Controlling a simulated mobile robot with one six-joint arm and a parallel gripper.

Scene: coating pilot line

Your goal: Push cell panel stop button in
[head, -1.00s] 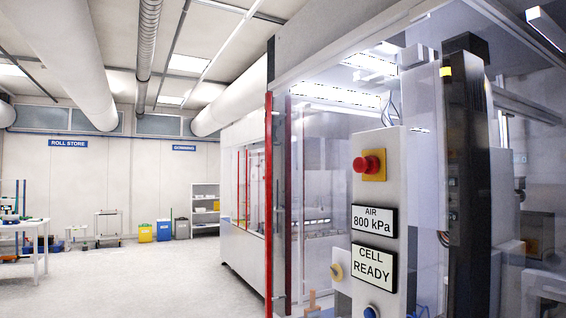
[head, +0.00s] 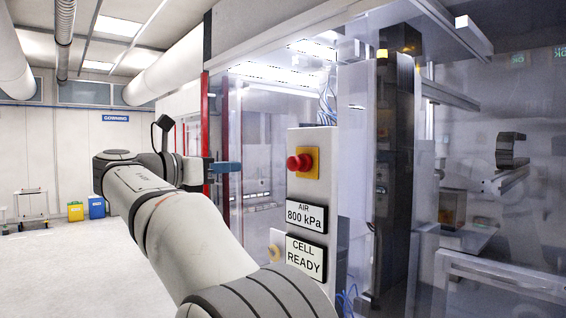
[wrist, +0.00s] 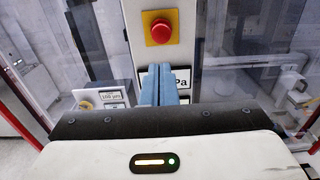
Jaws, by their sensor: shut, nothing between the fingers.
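The stop button is a red mushroom head (head: 299,162) on a yellow square plate, high on a light grey cell panel (head: 297,265). In the wrist view the red button (wrist: 159,28) is at the top middle, above the fingertips. My gripper (head: 236,167) is to the left of the button in the head view, with its blue fingers pointing right and apart from the panel. In the wrist view the blue fingers (wrist: 160,70) are together and empty, in front of the air display, and partly hide it. The button's full face is visible in the wrist view.
Clear glazing and a red-edged frame (head: 205,120) stand around the panel. Open floor is at left.

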